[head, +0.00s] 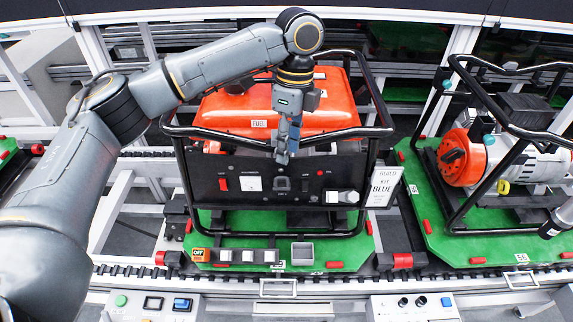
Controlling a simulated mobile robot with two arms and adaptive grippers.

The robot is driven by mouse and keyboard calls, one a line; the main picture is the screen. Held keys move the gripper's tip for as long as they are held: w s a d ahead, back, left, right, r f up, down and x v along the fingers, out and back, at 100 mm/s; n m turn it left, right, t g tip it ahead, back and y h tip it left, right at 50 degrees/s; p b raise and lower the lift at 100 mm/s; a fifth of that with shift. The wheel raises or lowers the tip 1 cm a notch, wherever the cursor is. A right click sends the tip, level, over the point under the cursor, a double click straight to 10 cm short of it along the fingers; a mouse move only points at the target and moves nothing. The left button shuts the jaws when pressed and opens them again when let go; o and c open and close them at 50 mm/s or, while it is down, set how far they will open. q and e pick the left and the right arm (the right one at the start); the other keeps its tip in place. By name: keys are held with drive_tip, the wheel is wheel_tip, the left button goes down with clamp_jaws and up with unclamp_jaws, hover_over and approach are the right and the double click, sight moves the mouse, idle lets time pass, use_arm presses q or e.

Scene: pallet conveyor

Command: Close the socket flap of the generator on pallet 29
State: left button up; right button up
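The generator with an orange tank (318,103) and black tube frame stands on the green pallet (228,242) marked 29, in the middle of the head view. Its black front panel (305,199) carries a red switch, a white meter, a dark round socket (282,184) and a white socket part (343,197) at the lower right. I cannot tell which piece is the flap or how far it stands open. My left gripper (283,153) points down in front of the panel's upper edge, above the dark socket. Its fingers look together, with nothing visible between them.
Another generator (482,160) stands on the green pallet (440,236) marked 56 at the right. Control boxes (153,305) line the conveyor's front edge. The black frame's top bar crosses close to my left gripper.

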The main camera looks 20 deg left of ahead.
sight(285, 178)
use_arm(q)
drive_tip(key=f+p, duration=0.1)
drive_tip(key=f, duration=0.1)
drive_tip(key=s+f, duration=0.1)
drive_tip(key=f, duration=0.2)
drive_tip(key=shift+a+f+p, duration=0.1)
drive_tip(key=shift+f+p, duration=0.05)
drive_tip(key=shift+p, duration=0.2)
drive_tip(key=shift+f, duration=0.55)
clamp_jaws()
